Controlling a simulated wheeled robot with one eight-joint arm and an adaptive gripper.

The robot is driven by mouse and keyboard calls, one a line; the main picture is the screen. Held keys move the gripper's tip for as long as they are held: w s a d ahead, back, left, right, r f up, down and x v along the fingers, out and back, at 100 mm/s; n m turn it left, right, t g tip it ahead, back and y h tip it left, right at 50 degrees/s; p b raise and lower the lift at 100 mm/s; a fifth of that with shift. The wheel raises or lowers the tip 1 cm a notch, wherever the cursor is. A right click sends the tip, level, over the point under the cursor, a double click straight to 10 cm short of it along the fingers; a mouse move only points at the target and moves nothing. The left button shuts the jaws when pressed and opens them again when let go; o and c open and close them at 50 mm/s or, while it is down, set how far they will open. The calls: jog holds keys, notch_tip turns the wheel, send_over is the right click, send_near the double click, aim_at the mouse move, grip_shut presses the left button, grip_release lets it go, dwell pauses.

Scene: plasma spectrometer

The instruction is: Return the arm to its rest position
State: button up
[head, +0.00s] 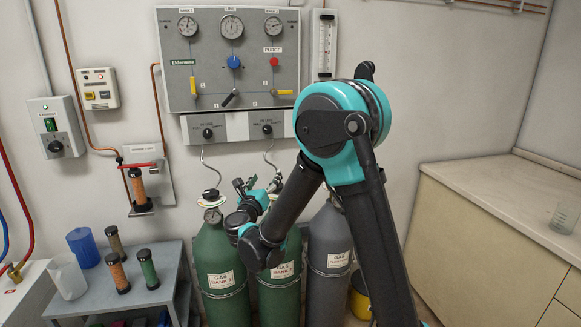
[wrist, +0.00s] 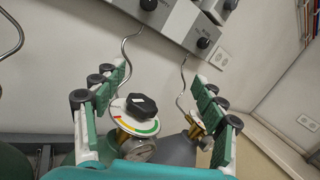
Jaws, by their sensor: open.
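My arm reaches forward from the lower right in the head view, bent at a high teal joint (head: 335,135). My gripper (head: 250,184) is near the top of the middle green cylinder (head: 280,295), whose valve is mostly hidden by the arm. In the wrist view my gripper (wrist: 155,85) is open, with green-padded fingers on both sides. A black knob (wrist: 142,106) on a white disc with a coloured scale (wrist: 142,127) shows between the fingers, with a gauge below it. The fingers look apart from the knob.
The left green cylinder (head: 220,260) and a grey cylinder (head: 328,260) flank the middle one. The gauge panel (head: 215,75) hangs behind, with thin hoses below. A grey side table (head: 95,300) stands left. A wooden counter (head: 480,240) stands right.

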jog(key=d+r+n+y, duration=0.3)
jog(key=r+n+y, duration=0.4)
jog(key=n, duration=0.6)
jog(key=s+d+f+n+g+h, duration=0.3)
jog(key=s+d+f+n+g, duration=1.2)
jog(key=s+d+f+n, duration=0.6)
jog(key=s+d+f, duration=0.7)
jog(key=s, duration=0.1)
jog(key=shift+s+d+n+h, duration=0.2)
jog(key=shift+s+n+h, duration=0.05)
jog(key=shift+n+h, duration=0.05)
jog(key=shift+a, duration=0.1)
